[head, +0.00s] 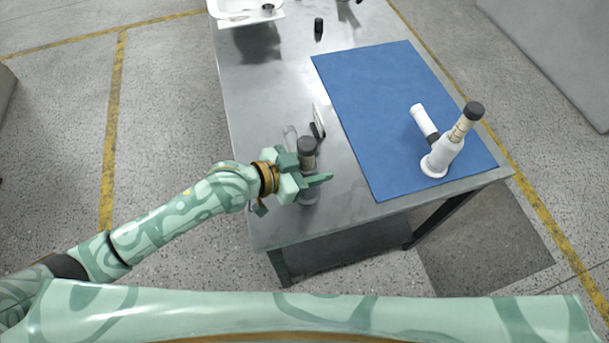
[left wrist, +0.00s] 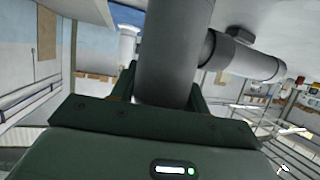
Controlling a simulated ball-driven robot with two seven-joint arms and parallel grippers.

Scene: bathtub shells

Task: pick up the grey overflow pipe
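The grey overflow pipe (head: 308,150) stands roughly upright near the left edge of the metal table, with a dark grey top. In the left wrist view the pipe (left wrist: 172,50) fills the middle, with a side branch (left wrist: 245,60) going off to the right. My left gripper (head: 305,178) is at the pipe, with one finger on either side of it. The pipe hides parts of the fingers, so I cannot tell whether they press on it. My right gripper is not in view.
A blue mat (head: 365,110) covers the right part of the table (head: 265,95). A white pipe fitting (head: 447,150) with a dark cap stands on it. A small dark-and-white piece (head: 318,122) lies just beyond the grey pipe. A small black cylinder (head: 318,28) and a white basin (head: 232,12) are at the far end.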

